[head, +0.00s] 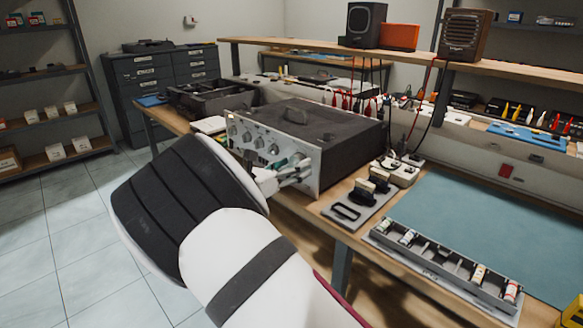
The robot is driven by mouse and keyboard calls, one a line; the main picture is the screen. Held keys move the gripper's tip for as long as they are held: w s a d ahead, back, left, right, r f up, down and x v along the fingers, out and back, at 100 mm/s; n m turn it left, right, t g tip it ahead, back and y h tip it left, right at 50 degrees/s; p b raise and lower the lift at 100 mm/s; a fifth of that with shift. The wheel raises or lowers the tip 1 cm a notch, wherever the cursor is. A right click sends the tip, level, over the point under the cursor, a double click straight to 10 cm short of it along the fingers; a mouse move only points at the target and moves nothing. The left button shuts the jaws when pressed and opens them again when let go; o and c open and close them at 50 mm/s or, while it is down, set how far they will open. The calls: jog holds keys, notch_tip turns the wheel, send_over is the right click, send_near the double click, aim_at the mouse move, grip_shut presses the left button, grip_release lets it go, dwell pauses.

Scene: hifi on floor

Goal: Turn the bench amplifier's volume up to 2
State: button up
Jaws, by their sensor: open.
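The bench amplifier (318,135) is a dark box with a handle on top and a silver front panel. It stands on the wooden workbench, its panel facing left and toward me. Several round knobs (247,138) show along the panel. My gripper (299,173) is at the lower right part of the panel, close to a knob there. The fingers partly cover that knob, and I cannot tell whether they touch it. The knob markings are too small to read. My white and black arm hides part of the panel's lower edge.
On the bench to the right are a tray of small parts (440,268), a grey holder with black items (362,200) and a teal mat (480,225). Cables hang behind the amplifier. A shelf above carries a black speaker (366,24). The tiled floor (60,240) at left is clear.

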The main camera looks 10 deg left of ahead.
jog(key=shift+c, duration=0.5)
jog(key=c, duration=1.1)
jog(key=shift+o, duration=0.2)
jog(key=shift+m, duration=0.3)
jog(key=m, duration=0.5)
jog(key=shift+f, duration=0.1)
jog(key=m+b, duration=0.2)
jog(key=m, duration=0.3)
jog(key=shift+d+m, duration=0.1)
jog(key=shift+m, duration=0.3)
jog(key=m+b, duration=0.2)
jog(key=m, duration=0.3)
jog(key=shift+f+b, duration=0.15)
jog(key=shift+b, duration=0.25)
jog(key=shift+s+m+b, duration=0.1)
jog(key=shift+m+b, duration=1.7)
jog(key=shift+m, duration=0.6)
